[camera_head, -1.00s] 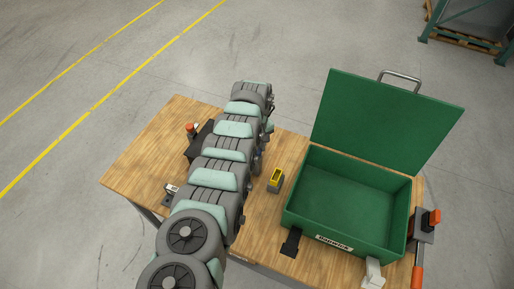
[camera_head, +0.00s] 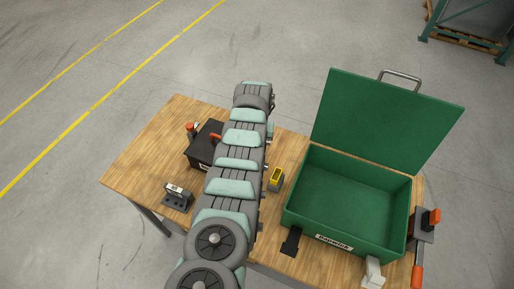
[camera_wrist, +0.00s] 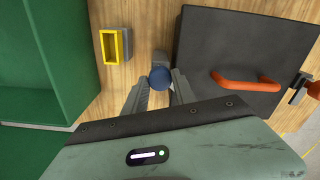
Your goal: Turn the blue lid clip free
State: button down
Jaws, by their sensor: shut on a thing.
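The blue lid clip (camera_wrist: 160,77) shows in the wrist view as a round blue knob next to the black box's left edge. In the head view my arm covers the clip and my gripper; the black box (camera_head: 202,148) shows partly at the arm's left.
An open green case (camera_head: 350,197) stands on the right of the wooden table (camera_head: 150,150). A grey block with a yellow-rimmed opening (camera_head: 276,179) lies between my arm and the case. A grey fixture (camera_head: 177,196) stands at front left. An orange-handled device (camera_head: 421,230) is at far right.

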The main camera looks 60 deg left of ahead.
jog(key=m+b, duration=0.1)
jog(key=m, duration=0.1)
jog(key=m+b, duration=0.1)
jog(key=m, duration=0.2)
jog(key=shift+f+m+b, duration=0.2)
jog(key=shift+m+b, duration=0.1)
jog(key=shift+r+m+b, duration=0.1)
jog(key=shift+m+b, duration=1.05)
jog(key=shift+m, duration=1.05)
jog(key=c, duration=1)
grip_release()
jog(key=shift+r, duration=0.1)
notch_tip(320, 180, up, 11)
jog(key=shift+f+b, duration=0.1)
jog(key=shift+b, duration=0.3)
